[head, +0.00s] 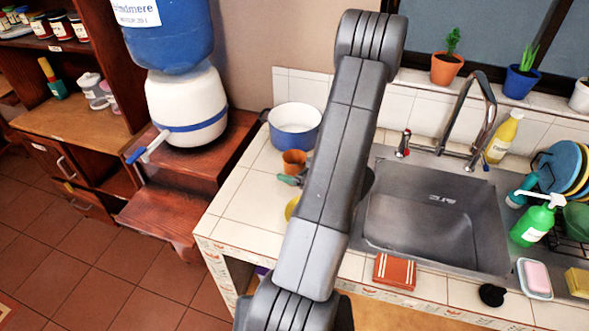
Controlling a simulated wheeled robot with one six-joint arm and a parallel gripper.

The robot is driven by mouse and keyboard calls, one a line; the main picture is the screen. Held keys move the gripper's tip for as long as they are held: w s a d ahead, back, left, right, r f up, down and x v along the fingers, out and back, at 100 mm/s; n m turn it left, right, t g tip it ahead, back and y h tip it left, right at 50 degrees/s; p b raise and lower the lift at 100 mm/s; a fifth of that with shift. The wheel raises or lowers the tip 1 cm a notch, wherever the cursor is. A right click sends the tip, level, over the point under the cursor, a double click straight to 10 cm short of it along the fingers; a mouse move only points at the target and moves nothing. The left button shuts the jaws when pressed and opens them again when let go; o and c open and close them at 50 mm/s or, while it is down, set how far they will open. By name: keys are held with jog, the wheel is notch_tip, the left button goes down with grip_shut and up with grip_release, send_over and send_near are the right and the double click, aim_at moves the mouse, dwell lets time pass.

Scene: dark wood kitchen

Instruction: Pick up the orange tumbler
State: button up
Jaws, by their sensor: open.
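The orange tumbler (294,162) stands on the white tiled counter, left of my raised arm and just in front of a blue-and-white pot. Its right edge is close to the arm's outline in the picture. A small grey-green object (290,180) lies just in front of it; I cannot tell what it is. My arm runs up through the middle of the head view and hides part of the counter. I cannot make out my gripper's fingers, which seem hidden behind the arm.
The pot (295,126) is behind the tumbler. A yellow item (292,207) is partly hidden by my arm. The steel sink (435,215) is to the right, with a tap (470,110). The left counter corner is clear.

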jog(key=shift+w+a+f, duration=0.1)
jog(key=shift+w+a, duration=0.05)
jog(key=shift+a, duration=0.05)
jog(key=c, duration=1.1)
